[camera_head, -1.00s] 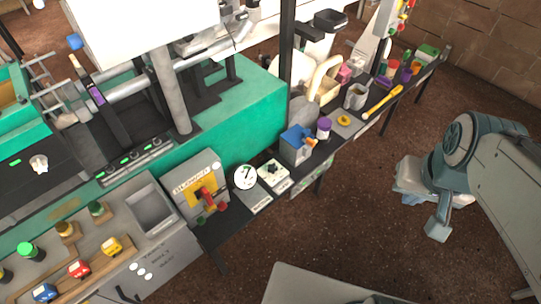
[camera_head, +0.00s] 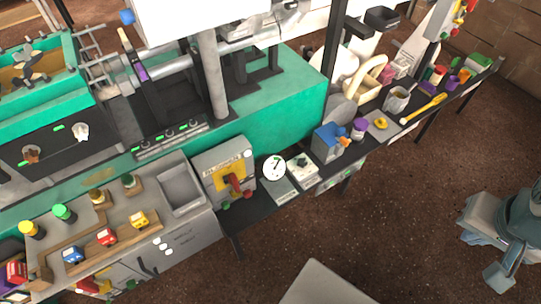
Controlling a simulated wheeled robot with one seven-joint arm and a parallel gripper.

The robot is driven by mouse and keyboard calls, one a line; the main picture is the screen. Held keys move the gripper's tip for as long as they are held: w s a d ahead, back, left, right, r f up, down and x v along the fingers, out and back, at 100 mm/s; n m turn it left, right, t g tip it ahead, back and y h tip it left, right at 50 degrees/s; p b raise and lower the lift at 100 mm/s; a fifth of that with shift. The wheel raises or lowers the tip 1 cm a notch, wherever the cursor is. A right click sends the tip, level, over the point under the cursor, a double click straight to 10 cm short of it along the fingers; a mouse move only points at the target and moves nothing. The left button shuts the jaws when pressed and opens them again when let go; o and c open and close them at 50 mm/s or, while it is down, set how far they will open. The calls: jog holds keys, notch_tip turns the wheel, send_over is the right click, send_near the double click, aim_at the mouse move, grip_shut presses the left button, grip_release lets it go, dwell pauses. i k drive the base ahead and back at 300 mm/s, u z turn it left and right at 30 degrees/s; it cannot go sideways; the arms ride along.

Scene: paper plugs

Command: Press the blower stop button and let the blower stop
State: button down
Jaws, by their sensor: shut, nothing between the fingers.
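A grey control box (camera_head: 209,160) with a small sign, a yellow patch and a red handle (camera_head: 234,183) stands at the left end of the narrow dark bench. At its foot are a green button (camera_head: 227,207) and a red button (camera_head: 248,195). The signs are too small to read, so I cannot tell which button is the blower stop. My gripper (camera_head: 500,275) is at the lower right, pointing down, shut and empty. It is over the brown floor, well apart from the box and bench. Its fingertips are small and partly unclear.
A round white dial (camera_head: 274,167) stands right of the box. A blue container (camera_head: 328,142), purple jar (camera_head: 358,129), grey mug (camera_head: 397,99) and yellow tool (camera_head: 424,109) line the bench. A grey console (camera_head: 187,239) holds coloured blocks at left. The floor between bench and arm is clear.

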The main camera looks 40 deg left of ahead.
aim_at(248, 194)
jog(key=k, duration=0.6)
jog(key=u, duration=0.7)
jog(key=i, duration=0.45)
